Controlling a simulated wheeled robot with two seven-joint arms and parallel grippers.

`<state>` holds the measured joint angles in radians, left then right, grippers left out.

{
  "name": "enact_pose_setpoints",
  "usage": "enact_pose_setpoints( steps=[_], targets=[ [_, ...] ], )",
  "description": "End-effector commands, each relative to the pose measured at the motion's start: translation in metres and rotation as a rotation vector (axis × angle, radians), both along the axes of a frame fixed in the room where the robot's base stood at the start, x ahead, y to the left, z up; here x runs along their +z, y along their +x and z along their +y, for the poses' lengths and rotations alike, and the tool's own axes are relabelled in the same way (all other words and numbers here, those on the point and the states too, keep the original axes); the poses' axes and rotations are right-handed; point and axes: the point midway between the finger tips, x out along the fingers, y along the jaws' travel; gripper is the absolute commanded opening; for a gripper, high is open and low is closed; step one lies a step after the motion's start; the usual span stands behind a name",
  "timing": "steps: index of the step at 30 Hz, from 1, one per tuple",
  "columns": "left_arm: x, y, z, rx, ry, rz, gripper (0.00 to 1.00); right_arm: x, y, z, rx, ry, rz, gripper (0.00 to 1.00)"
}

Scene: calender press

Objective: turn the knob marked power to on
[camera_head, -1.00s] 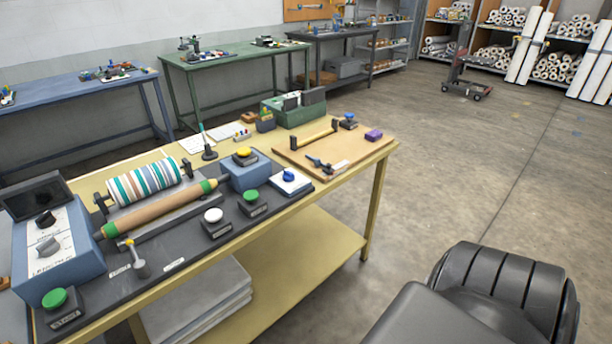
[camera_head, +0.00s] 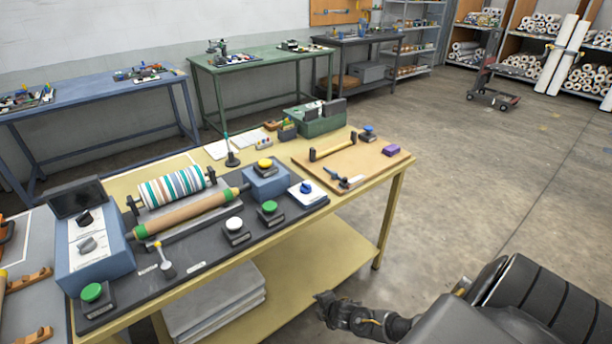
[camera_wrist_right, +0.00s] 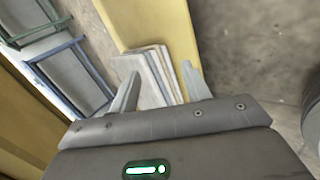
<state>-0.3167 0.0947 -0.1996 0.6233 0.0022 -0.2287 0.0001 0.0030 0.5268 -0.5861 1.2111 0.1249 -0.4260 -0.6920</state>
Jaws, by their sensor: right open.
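The blue control box (camera_head: 100,262) stands at the left end of the yellow bench. Its white face carries a black knob (camera_head: 85,218) and a grey knob (camera_head: 88,245). A blue knob (camera_head: 306,186) sits on a white plate near the bench's middle front. The lettering is too small to read, so I cannot tell which knob is marked power. My right gripper (camera_head: 322,303) is low in front of the bench, well away from the knobs. In the right wrist view the right gripper (camera_wrist_right: 160,85) is open, with nothing between its fingers. My left gripper is not in view.
A striped roller (camera_head: 173,187) and green, white and yellow buttons sit on the bench (camera_head: 385,190). Pale slabs (camera_head: 215,300) lie on the lower shelf. Floor right of the bench is clear.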

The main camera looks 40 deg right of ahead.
Motion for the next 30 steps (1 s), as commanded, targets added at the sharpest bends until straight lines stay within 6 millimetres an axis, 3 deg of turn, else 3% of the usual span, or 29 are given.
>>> enact_pose_setpoints(
  steps=[1, 3, 6, 10, 13, 18, 22, 25, 30],
  targets=[
    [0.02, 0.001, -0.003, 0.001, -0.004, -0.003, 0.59, 0.063, 0.035, -0.003, 0.132, -0.102, -0.062, 0.47],
    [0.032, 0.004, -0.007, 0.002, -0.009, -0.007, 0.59, 0.124, 0.066, 0.0, 0.299, -0.242, -0.124, 0.47],
    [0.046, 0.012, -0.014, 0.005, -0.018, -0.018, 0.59, 0.2, 0.09, 0.007, 0.497, -0.43, -0.191, 0.47],
    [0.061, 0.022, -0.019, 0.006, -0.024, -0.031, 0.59, 0.272, 0.099, 0.013, 0.688, -0.634, -0.243, 0.47],
    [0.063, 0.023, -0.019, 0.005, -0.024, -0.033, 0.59, 0.302, 0.108, -0.006, 0.803, -0.807, -0.262, 0.47],
    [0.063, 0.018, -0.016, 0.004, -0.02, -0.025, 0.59, 0.336, 0.127, -0.068, 0.95, -1.108, -0.265, 0.47],
    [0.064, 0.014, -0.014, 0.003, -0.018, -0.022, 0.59, 0.359, 0.132, -0.104, 1.023, -1.276, -0.252, 0.47],
    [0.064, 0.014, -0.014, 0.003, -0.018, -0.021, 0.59, 0.368, 0.133, -0.119, 1.054, -1.345, -0.244, 0.47],
    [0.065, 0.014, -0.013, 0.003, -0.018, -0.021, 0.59, 0.369, 0.135, -0.122, 1.064, -1.364, -0.243, 0.47]
  ],
)
